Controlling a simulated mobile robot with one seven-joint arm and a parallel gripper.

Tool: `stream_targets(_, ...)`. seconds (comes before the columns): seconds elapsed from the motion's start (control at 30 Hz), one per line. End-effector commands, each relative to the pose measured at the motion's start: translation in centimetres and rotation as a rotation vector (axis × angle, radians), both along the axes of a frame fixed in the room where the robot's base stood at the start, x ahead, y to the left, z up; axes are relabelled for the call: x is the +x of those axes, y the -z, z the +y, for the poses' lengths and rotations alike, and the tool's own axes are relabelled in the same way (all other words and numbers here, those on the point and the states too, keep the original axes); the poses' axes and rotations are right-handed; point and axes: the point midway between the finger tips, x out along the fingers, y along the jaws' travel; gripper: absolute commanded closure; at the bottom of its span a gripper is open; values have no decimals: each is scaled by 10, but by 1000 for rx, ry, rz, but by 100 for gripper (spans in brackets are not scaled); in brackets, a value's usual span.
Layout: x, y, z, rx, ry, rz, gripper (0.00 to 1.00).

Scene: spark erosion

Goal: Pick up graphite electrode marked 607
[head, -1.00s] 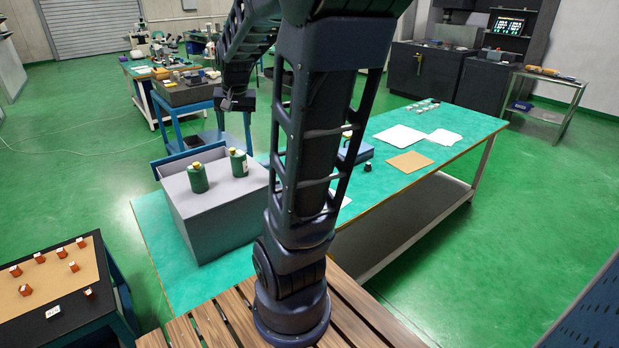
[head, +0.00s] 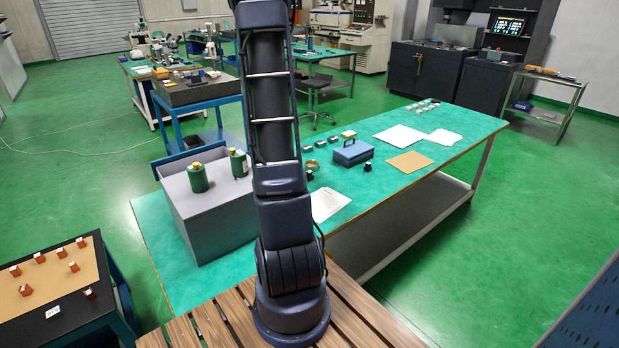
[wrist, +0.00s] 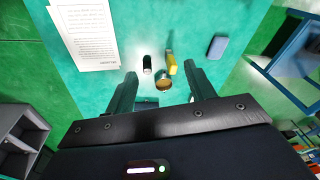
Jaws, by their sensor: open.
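No marking 607 is legible in either view. In the wrist view a small dark piece with a pale end (wrist: 147,64) lies on the green mat, ahead of my fingers. It may be a graphite electrode; I cannot tell. In the head view two small dark pieces with light tops stand on the bench, one (head: 367,167) right of the blue case and one (head: 309,174) beside my arm. My gripper (wrist: 165,84) is open and empty above the mat, with a round brass-coloured item (wrist: 163,86) showing between the fingers. The gripper is out of the head view.
A yellow item (wrist: 172,64) and a blue-grey block (wrist: 217,46) lie near. Paper (wrist: 84,36) is at the left. In the head view are a blue case (head: 352,153), a grey bin (head: 215,220) with green bottles, and a side table (head: 72,318) with several orange-brown pieces.

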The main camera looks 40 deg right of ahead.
Motion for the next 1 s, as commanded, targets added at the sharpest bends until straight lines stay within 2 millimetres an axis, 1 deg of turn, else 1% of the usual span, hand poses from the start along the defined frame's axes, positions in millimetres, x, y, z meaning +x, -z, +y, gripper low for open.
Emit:
stream_targets(0.03,3,15,-16,1,37,12,46)
stream_targets(0.2,8,60,-64,0,158,39,46)
stream_targets(0.3,8,87,-92,-3,227,55,46)
stream_targets(0.4,6,110,-114,-6,282,68,46)
stream_targets(0.5,4,127,-130,-9,322,76,46)
stream_targets(0.63,3,139,-141,-12,351,82,46)
stream_targets(0.83,2,152,-145,-12,359,85,46)
stream_targets(1.0,1,175,-148,-12,359,85,46)
